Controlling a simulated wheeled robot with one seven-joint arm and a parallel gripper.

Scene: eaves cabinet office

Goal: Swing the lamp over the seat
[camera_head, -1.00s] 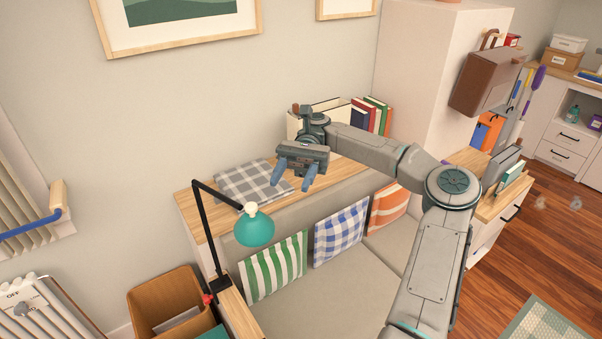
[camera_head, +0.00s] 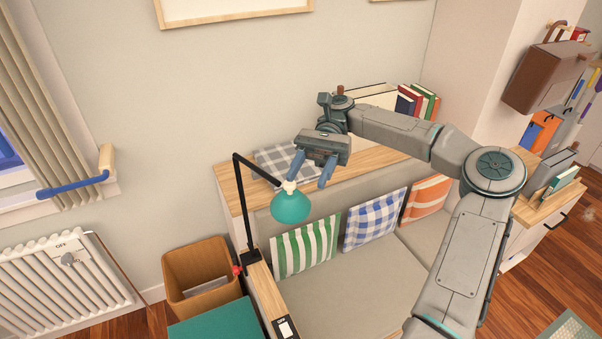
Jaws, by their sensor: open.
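The lamp has a teal shade (camera_head: 291,206) with a pale knob on top and a thin black jointed arm (camera_head: 243,205). Its base is at the left armrest, and the shade hangs in front of the green-striped cushion at the seat's left end. The grey seat (camera_head: 350,287) is a bench with cushions along its back. My gripper (camera_head: 312,172) is open and empty, fingers pointing down. In the picture it is just above and right of the lamp shade, in front of the checked cloth. No contact with the lamp shows, and the depth gap is hard to tell.
A wooden ledge (camera_head: 236,190) runs behind the seat with a grey checked cloth (camera_head: 272,161) and several books (camera_head: 418,101). A brown bin (camera_head: 201,268) and a teal-topped box (camera_head: 220,324) stand left of the armrest. A white radiator (camera_head: 62,287) is at far left.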

